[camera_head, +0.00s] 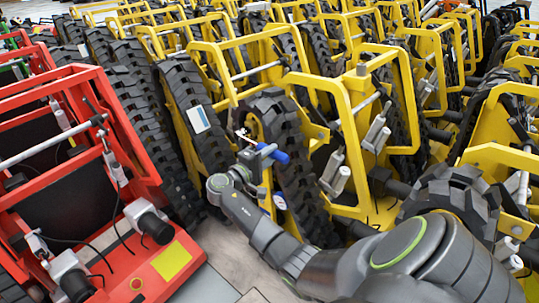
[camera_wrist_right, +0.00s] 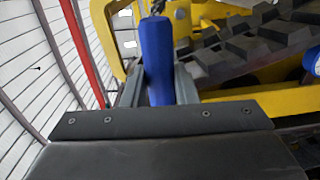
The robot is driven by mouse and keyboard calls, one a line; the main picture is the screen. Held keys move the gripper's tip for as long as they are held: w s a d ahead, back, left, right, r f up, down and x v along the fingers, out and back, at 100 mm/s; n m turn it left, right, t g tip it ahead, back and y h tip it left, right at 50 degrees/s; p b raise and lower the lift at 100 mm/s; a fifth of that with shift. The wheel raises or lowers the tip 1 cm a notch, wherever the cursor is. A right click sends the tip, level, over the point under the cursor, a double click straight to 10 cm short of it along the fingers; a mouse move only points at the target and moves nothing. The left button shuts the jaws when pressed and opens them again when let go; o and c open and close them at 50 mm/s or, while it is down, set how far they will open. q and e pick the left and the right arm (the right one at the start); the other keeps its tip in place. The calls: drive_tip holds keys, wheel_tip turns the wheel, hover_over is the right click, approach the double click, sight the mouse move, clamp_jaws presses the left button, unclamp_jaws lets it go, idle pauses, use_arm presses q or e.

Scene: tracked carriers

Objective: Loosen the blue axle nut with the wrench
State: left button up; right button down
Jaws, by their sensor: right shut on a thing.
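My right gripper (camera_head: 264,153) is beside the front of a yellow carrier, at the middle of the head view. It is shut on the blue handle of the wrench (camera_head: 282,157). In the right wrist view the blue handle (camera_wrist_right: 157,60) stands upright between the two fingers. A pale metal part (camera_head: 243,135) shows just left of the gripper; I cannot tell if it is the wrench's head. A small round blue part (camera_head: 279,201) is low on the yellow carrier, and a blue part (camera_wrist_right: 312,62) shows at the wrist view's right edge; I cannot tell whether either is the axle nut. My left gripper is out of view.
A red carrier (camera_head: 150,268) with cameras and cables stands at the left. Yellow carriers (camera_head: 350,110) with black rubber tracks (camera_head: 295,185) stand close together behind and right of the gripper. A narrow strip of pale floor (camera_head: 225,258) is free in front.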

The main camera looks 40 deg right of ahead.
drive_tip(key=shift+r+n+p, duration=0.4)
drive_tip(key=shift+r+p, duration=0.25)
drive_tip(key=shift+p, duration=0.1)
drive_tip(key=shift+f+b, duration=0.3)
drive_tip(key=shift+b, duration=0.1)
drive_tip(key=shift+a, duration=0.1)
idle(0.5)
drive_tip(key=shift+s+a, duration=0.15)
drive_tip(key=shift+a, duration=1.55)
